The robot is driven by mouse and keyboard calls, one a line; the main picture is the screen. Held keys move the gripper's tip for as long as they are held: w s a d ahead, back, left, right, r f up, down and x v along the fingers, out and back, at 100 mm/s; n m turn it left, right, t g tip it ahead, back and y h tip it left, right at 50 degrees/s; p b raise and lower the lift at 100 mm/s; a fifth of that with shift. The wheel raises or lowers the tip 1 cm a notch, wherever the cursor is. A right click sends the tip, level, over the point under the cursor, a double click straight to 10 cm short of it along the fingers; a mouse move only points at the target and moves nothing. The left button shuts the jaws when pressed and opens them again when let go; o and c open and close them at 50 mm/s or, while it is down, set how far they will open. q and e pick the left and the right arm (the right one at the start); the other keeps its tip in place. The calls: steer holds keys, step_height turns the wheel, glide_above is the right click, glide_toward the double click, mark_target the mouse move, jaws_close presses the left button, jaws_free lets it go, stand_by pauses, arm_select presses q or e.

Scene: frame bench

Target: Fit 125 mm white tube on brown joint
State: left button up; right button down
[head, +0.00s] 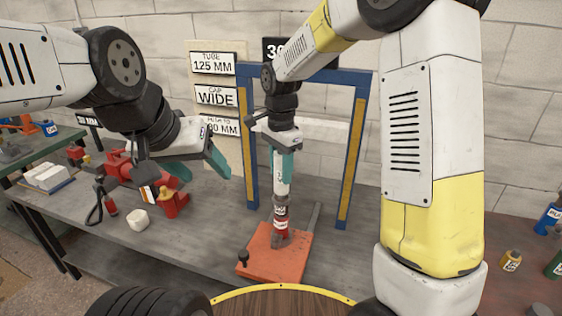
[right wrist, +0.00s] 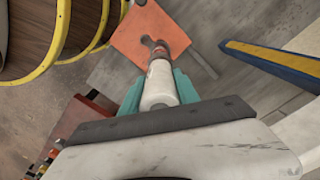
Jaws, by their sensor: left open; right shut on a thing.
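A white tube (head: 280,178) stands about upright above the orange base plate (head: 262,262). My right gripper (head: 282,160) is shut on the tube near its upper part. Below the tube is a dark and red joint piece (head: 280,218) rising from the plate; I cannot tell its brown part clearly. The tube's lower end meets this piece in line; whether it is fully seated I cannot tell. The right wrist view shows the tube (right wrist: 160,88) between the teal fingers, with the joint piece (right wrist: 159,50) beyond it. My left gripper (head: 190,172) is open and empty, left of the tube.
A blue and yellow frame (head: 249,150) stands around the work spot. Signs read TUBE 125 MM (head: 213,63) and CAP WIDE (head: 216,97). A red vise-like tool (head: 118,165) and a white cap-like block (head: 138,219) lie at the left.

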mark_target(281, 153)
steer(key=shift+f, duration=0.95)
steer(key=c, duration=0.8)
jaws_free()
step_height(281, 153, up, 8)
steer(key=shift+f, duration=0.1)
